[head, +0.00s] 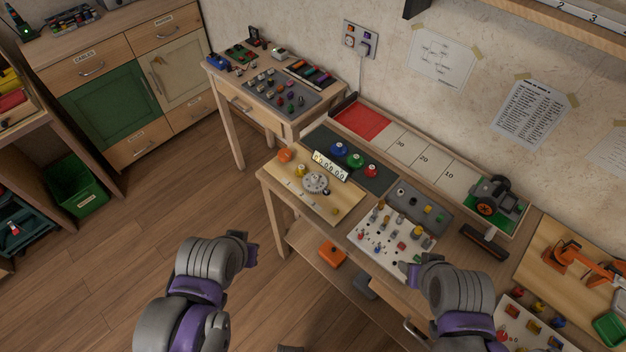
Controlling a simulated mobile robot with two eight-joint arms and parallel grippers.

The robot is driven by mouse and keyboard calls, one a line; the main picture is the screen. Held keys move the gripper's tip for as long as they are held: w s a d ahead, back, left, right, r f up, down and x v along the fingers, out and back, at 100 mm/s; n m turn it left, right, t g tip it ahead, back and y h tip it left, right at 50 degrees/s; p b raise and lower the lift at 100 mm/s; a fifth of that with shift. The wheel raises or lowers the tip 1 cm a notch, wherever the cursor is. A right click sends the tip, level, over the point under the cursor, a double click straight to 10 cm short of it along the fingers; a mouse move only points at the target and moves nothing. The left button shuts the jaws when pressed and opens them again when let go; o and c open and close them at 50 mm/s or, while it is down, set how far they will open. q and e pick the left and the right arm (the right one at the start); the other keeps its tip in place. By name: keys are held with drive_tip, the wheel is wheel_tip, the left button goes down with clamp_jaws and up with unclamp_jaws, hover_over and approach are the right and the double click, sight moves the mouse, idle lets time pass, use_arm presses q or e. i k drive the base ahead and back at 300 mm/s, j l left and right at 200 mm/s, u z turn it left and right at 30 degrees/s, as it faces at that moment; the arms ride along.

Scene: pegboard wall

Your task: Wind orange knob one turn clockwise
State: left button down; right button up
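An orange knob (285,155) sits at the upper left corner of a light wooden board (330,208) on the middle workbench. A yellow knob (300,171) and a grey gear wheel with a crank (316,183) are on the same board. My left gripper (252,250) is over the floor, in front of and below the board, apart from the orange knob. My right gripper (408,271) is at the front edge of the white peg panel, to the right of the board and far from the knob. Both grippers' fingers are too small to read, and I see nothing held.
A dark panel with blue, green and red knobs (337,149) lies behind the board. A white panel (380,238) with several small pegs is to its right. A wheeled grey model (492,196) and an orange toy arm (575,256) stand further right. The floor (130,235) at left is clear.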

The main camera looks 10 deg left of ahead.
sight(284, 155)
drive_tip(key=i+j+z, duration=0.35)
drive_tip(key=j, duration=0.35)
drive_tip(key=i+j+z, duration=0.2)
drive_tip(key=i+j, duration=0.15)
